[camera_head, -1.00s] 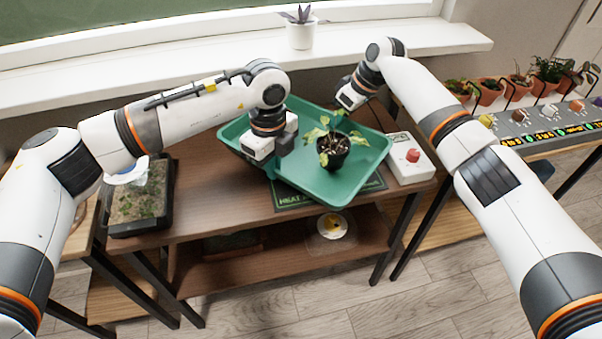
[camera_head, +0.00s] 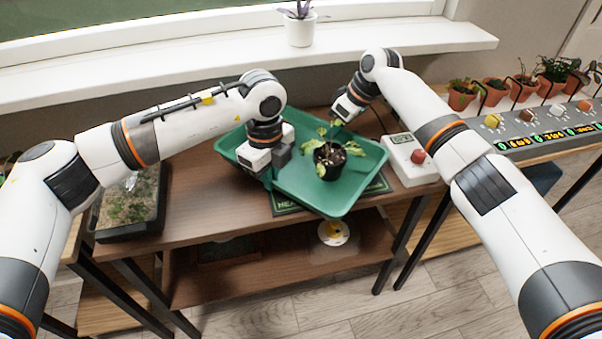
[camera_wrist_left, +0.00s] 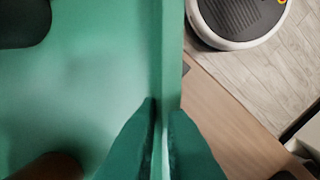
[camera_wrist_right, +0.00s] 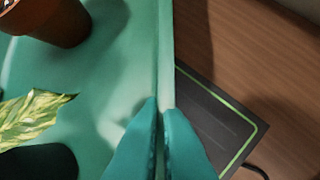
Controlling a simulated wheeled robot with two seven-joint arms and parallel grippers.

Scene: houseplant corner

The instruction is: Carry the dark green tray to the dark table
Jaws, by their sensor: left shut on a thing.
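The dark green tray (camera_head: 350,196) is over the dark brown table (camera_head: 190,220) in the head view, partly above a dark mat (camera_head: 378,185). I cannot tell how much gap lies under it. A leafy plant in a black pot (camera_head: 322,171) stands in it. A terracotta pot (camera_wrist_right: 58,20) also shows in it in the right wrist view. My left gripper (camera_wrist_left: 163,108) is shut on one tray wall, and its arm hides the tray's left part. My right gripper (camera_wrist_right: 160,108) has its fingers closed on the rim at the far side.
A white box with a red knob (camera_head: 412,160) stands right of the tray. A black seedling bed (camera_head: 128,210) is at the table's left end. A windowsill with a white pot (camera_head: 299,30) runs behind. Another table at right holds several terracotta pots and a control panel (camera_head: 540,128).

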